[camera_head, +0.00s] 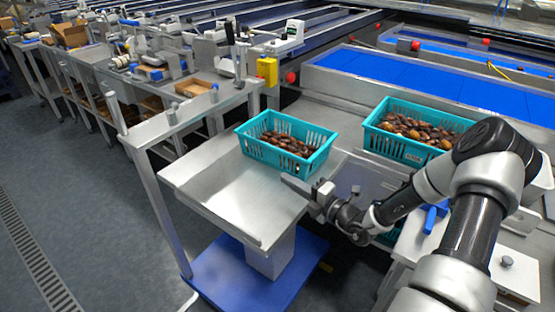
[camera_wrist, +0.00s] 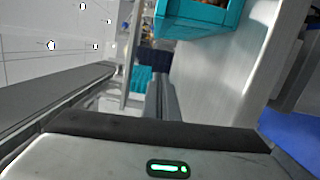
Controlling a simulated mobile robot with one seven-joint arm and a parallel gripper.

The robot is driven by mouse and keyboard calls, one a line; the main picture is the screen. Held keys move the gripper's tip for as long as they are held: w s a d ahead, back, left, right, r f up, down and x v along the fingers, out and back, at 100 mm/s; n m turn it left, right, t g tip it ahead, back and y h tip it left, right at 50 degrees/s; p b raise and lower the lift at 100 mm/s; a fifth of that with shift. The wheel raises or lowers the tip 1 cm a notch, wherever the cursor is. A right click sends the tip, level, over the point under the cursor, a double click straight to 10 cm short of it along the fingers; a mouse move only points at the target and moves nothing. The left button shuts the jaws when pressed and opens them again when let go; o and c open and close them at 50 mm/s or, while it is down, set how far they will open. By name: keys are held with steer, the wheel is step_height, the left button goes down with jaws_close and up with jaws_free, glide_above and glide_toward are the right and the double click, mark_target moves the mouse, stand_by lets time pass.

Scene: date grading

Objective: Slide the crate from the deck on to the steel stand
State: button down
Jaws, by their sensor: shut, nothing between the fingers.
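A teal slotted crate (camera_head: 262,154) of brown dates stands upright at the back of the shallow steel stand (camera_head: 215,190). I cannot tell whether its far part still rests on the grey deck (camera_head: 345,118) behind. The stand's near part is bare. My gripper (camera_head: 288,183) is shut and empty, to the near right of the crate, pointing left over the stand's right side; a small gap seems to part them. In the wrist view the closed fingers (camera_wrist: 161,100) show in the middle, with a teal crate (camera_wrist: 205,22) at the top, partly cut off.
A second teal crate of dates (camera_head: 395,146) stands on the deck at right, behind my arm. A blue conveyor belt (camera_head: 430,80) runs behind. A bench with scales and trays (camera_head: 165,85) lies at left. The stand has a blue base (camera_head: 255,275); open floor (camera_head: 80,190) lies left.

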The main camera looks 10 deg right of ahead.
mark_target(291, 155)
steer(key=shift+w+d+f+m+t, duration=0.2)
steer(key=shift+d+f+m+t, duration=0.1)
steer(key=shift+m, duration=0.4)
steer(key=shift+w+a+f+h, duration=0.1)
steer(key=shift+w+h, duration=0.15)
steer(key=shift+h, duration=0.05)
steer(key=b+x, duration=0.2)
steer(key=x, duration=0.7)
steer(key=shift+w+a, duration=0.25)
steer(key=shift+a, duration=0.05)
steer(key=shift+w+d+b, duration=0.3)
steer(key=shift+w+d, duration=0.6)
steer(key=shift+d, duration=0.25)
steer(key=shift+w+d, duration=0.4)
steer(key=shift+w, duration=0.05)
